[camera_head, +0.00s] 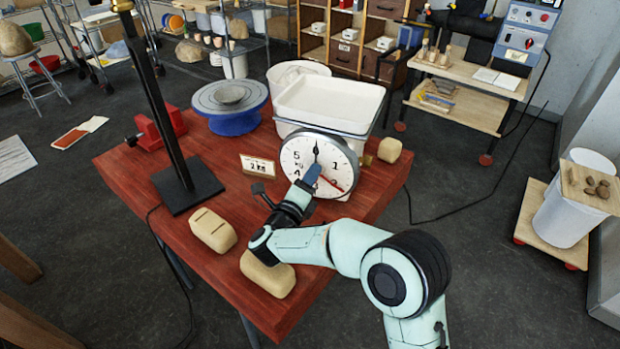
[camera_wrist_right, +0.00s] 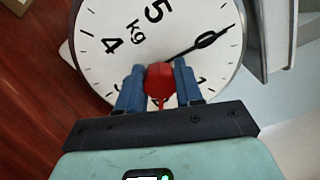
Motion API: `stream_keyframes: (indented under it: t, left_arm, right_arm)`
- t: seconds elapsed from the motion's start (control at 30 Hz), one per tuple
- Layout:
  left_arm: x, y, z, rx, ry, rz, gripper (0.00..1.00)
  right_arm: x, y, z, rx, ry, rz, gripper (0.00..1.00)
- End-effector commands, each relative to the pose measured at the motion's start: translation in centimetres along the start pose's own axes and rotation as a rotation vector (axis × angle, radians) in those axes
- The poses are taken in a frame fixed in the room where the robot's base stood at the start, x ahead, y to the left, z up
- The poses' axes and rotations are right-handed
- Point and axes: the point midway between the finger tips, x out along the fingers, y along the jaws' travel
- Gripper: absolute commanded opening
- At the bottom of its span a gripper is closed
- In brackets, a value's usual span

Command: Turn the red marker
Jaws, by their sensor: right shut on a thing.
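A round white kitchen-type scale dial (camera_head: 303,157) stands upright on the red table, marked in kg. Its black needle (camera_head: 316,158) points up at 0. The red marker (camera_head: 335,185) shows as a thin red pointer at the lower right of the dial. In the right wrist view the red marker's knob (camera_wrist_right: 160,81) sits between two blue fingers. My right gripper (camera_head: 312,177) is in front of the dial, with its blue fingers (camera_wrist_right: 159,90) shut on the red marker. The fingers hide part of the dial's lower numbers. My left gripper is not in view.
A card reading 2 kg (camera_head: 258,166) stands left of the dial. A white tub (camera_head: 330,103) is behind it. Clay blocks (camera_head: 213,231) lie on the table (camera_head: 150,178), one under my right arm. A black post (camera_head: 190,188), blue turntable (camera_head: 230,123) and red vise (camera_head: 160,130) stand at left.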

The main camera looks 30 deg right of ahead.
Motion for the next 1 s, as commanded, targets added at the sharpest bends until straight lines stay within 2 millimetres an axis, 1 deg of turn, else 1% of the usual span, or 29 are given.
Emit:
stream_keyframes:
  t: [0.33, 0.37, 0.4, 0.43, 0.67, 0.77, 0.87, 1.0]
  left_arm:
    - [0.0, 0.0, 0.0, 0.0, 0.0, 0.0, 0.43]
    - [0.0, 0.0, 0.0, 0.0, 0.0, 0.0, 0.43]
    - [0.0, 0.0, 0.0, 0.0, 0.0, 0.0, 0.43]
    - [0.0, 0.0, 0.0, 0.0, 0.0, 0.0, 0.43]
    - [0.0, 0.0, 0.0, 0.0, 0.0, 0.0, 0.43]
    - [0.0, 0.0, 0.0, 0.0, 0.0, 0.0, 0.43]
    - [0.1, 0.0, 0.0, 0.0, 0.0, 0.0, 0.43]
    - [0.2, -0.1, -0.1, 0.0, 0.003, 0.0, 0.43]
  right_arm:
    - [0.0, 0.0, 0.0, -0.001, 0.0, -0.002, 0.0]
    - [0.0, 0.0, 0.0, -0.001, 0.0, -0.002, 0.45]
    - [0.0, 0.0, 0.0, -0.001, 0.0, -0.002, 0.58]
    - [0.0, 0.0, 0.0, -0.001, 0.0, -0.002, 0.61]
    - [0.0, 0.0, 0.0, -0.001, 0.0, -0.001, 0.61]
    - [-0.4, 0.0, 0.0, -0.001, -0.001, 0.0, 0.61]
    - [-1.6, 0.1, 0.1, 0.0, -0.003, 0.002, 0.61]
    - [-4.0, 0.1, 0.1, -0.002, -0.004, 0.002, 0.61]
